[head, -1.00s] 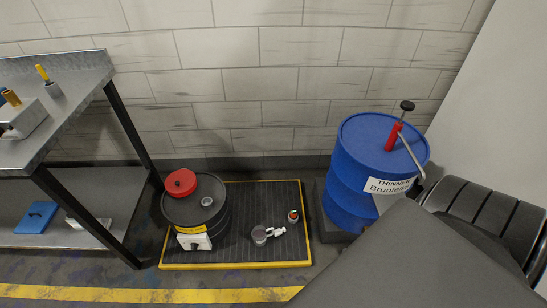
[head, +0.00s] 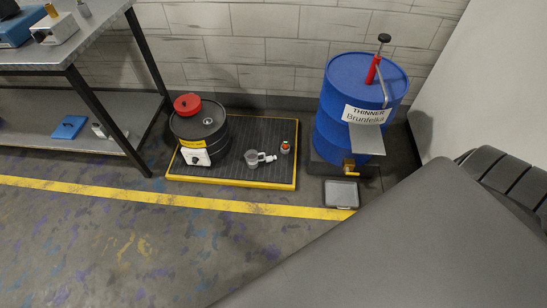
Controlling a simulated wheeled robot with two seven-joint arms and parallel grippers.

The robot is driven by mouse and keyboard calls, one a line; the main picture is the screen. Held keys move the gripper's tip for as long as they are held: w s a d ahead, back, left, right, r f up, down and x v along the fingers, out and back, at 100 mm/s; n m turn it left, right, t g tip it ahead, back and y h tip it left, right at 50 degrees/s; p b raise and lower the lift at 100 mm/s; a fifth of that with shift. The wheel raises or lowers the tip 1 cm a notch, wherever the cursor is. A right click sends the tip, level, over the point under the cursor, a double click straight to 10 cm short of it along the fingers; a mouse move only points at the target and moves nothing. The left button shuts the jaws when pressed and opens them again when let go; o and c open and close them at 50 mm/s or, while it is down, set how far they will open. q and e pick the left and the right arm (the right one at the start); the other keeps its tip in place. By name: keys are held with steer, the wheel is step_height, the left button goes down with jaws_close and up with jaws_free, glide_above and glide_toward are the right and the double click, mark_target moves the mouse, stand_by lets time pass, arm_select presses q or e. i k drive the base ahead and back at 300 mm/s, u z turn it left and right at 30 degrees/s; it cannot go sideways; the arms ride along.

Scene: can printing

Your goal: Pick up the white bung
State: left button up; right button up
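A small white piece (head: 270,158) lies on the black ribbed mat, right beside a clear grey jug (head: 253,158). It may be the white bung, but it is too small to tell for sure. A small bottle (head: 285,148) with a red-orange top stands to its right. The low black drum (head: 208,143) stands on the left of the mat, with a red lid-like piece (head: 187,103) and a small round fitting (head: 208,121) on top. Neither of my grippers is in view.
The mat has a yellow edge (head: 230,183). A blue thinner drum (head: 343,95) with a red-handled pump and brass tap stands to the right, a grey tray (head: 341,194) before it. A metal bench (head: 60,52) is at left. The floor in front is clear.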

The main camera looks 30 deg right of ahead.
mark_target(269, 158)
steer(key=z, duration=1.85)
steer(key=i, duration=0.45)
steer(key=z, duration=0.05)
